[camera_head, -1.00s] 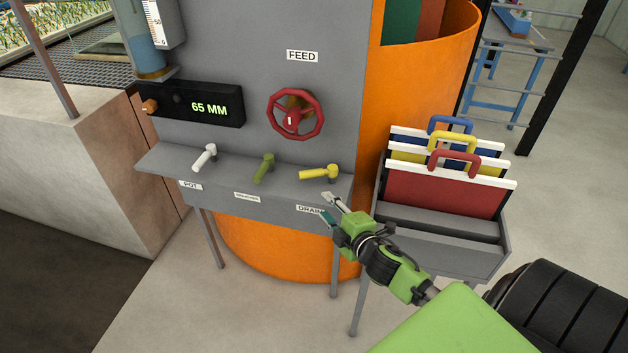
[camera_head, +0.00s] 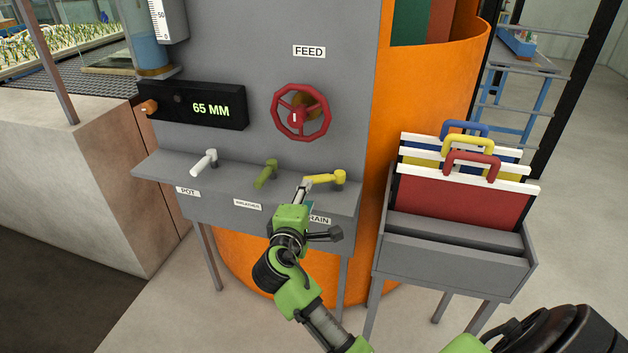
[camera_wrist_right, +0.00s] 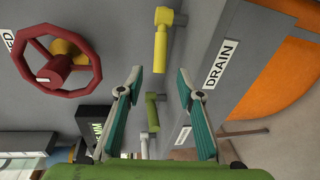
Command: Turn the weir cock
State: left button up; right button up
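Three cocks stand on the grey ledge (camera_head: 225,192): a white one (camera_head: 204,162) at the left over the POT label, an olive-green one (camera_head: 266,174) in the middle, and a yellow one (camera_head: 325,179) at the right over DRAIN. The middle label (camera_head: 248,204) is too small to read surely; I see no clear "weir" label. My right gripper (camera_head: 302,188) is in front of the ledge, between the green and yellow cocks. In the right wrist view its fingers (camera_wrist_right: 159,80) are open and empty, with the green cock (camera_wrist_right: 152,113) between them and the yellow cock (camera_wrist_right: 161,38) beyond. My left gripper is not in view.
A red FEED handwheel (camera_head: 301,112) is on the grey panel above the cocks, beside a display (camera_head: 200,108) reading 65 MM. An orange drum (camera_head: 420,110) stands behind. A grey rack (camera_head: 455,260) with coloured handled boards stands at the right.

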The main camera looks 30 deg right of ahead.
aim_at(314, 180)
jog(key=p+x, duration=0.1)
jog(key=x, duration=0.9)
jog(key=shift+f, duration=0.15)
grip_shut()
